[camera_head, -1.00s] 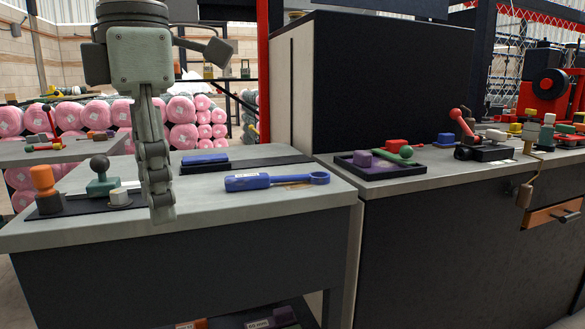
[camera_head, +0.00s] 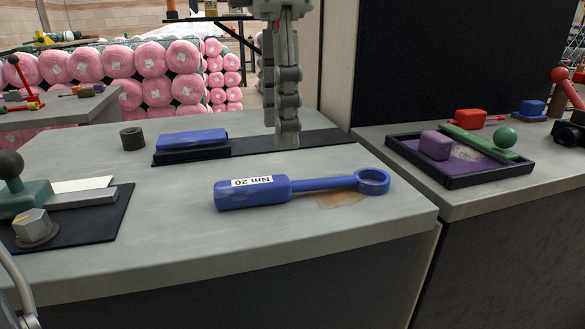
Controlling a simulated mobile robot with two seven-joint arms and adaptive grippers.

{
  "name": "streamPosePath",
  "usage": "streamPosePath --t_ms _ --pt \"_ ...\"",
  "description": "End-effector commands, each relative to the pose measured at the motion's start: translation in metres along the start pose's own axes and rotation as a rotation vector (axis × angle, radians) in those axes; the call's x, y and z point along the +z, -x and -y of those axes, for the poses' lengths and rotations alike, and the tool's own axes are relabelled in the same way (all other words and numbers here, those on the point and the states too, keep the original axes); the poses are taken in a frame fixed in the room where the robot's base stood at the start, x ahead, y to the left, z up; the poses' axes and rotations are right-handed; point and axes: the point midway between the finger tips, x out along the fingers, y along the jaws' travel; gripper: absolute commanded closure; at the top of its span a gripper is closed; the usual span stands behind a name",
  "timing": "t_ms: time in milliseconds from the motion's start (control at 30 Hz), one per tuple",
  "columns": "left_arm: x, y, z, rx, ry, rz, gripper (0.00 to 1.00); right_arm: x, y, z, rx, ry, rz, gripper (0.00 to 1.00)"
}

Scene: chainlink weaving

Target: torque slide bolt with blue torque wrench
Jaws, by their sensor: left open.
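The blue torque wrench (camera_head: 252,192) lies flat on the grey bench top (camera_head: 200,230). Its thick handle, with a white "Nm 20" label, points left and its ring end points right. A pale hex-headed piece (camera_head: 33,225), perhaps the slide bolt, sits on a black plate (camera_head: 95,225) at the left, beside a green block with a dark ball knob (camera_head: 12,180). My left gripper (camera_head: 281,130) hangs fingers-down behind the wrench, apart from it. It is open and empty, seen edge-on, with one finger partly hiding the other. My right gripper is out of view.
A blue-topped black block (camera_head: 190,140) and a dark ring (camera_head: 132,138) stand at the back of the bench. A black tray (camera_head: 460,180) holding purple and green pieces stands on the right-hand bench. The bench front is clear.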

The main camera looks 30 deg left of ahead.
Motion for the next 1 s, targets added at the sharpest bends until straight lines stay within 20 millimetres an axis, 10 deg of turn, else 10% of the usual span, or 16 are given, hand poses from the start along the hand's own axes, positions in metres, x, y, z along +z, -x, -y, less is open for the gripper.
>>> streamPosePath --t_ms 1000 --pt "0.004 -0.078 -0.003 0.001 0.001 0.002 0.49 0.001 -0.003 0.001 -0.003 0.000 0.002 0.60"
